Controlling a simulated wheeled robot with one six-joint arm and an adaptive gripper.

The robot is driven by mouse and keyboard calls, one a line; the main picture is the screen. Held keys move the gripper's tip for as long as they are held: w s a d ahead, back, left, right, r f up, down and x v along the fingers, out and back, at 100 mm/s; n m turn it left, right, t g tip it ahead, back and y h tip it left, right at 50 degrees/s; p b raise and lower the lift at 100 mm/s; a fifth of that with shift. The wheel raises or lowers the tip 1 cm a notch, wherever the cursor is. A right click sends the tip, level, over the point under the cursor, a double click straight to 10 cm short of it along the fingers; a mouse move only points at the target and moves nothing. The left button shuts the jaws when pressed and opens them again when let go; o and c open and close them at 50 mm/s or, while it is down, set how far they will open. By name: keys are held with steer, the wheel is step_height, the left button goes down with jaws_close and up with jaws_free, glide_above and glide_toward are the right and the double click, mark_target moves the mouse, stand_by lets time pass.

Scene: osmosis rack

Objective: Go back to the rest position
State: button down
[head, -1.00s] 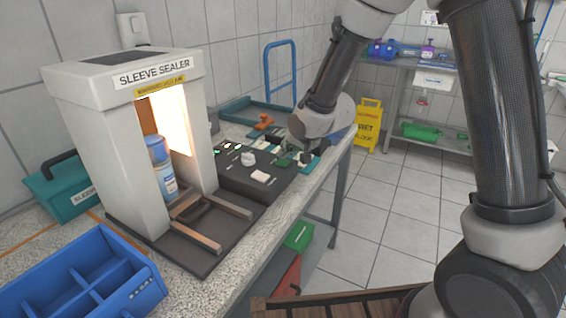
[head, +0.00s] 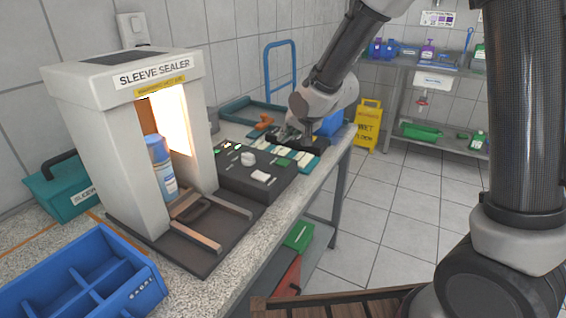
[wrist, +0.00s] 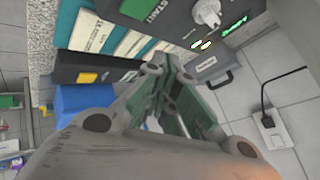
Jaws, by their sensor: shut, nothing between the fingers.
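My gripper (head: 290,137) is over the far part of the bench, just beyond the dark control box (head: 255,173). Its fingers also show in the wrist view (wrist: 165,68), close together and empty. They point towards the teal strip with white labels (wrist: 115,35) and the panel marked START (wrist: 165,15); I cannot tell whether they touch anything. The sleeve sealer (head: 120,75) stands on the near left of the bench, with a blue and white bottle (head: 161,170) upright in its opening.
A blue divided tray (head: 85,280) lies at the front left, with a teal box (head: 60,190) behind it. A teal tray (head: 250,112) and a blue frame (head: 283,70) are at the back. A yellow floor sign (head: 368,125) stands beyond the bench.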

steer(key=s+d+f+n+g+h, duration=0.2)
steer(key=s+d+f+n+g, duration=0.1)
steer(key=s+d+f, duration=0.25)
steer(key=s+d+r+h, duration=0.1)
steer(key=s+d+r, duration=0.7)
steer(key=s+d, duration=0.4)
steer(key=s+d+r+h, duration=0.1)
steer(key=s+d+r, duration=0.8)
steer(key=s+d, duration=0.3)
steer(key=shift+s+g+h, duration=0.3)
steer(key=shift+s+h, duration=0.1)
steer(key=shift+s, duration=0.85)
steer(key=c, duration=2.2)
jaws_free()
steer(key=shift+d, duration=0.1)
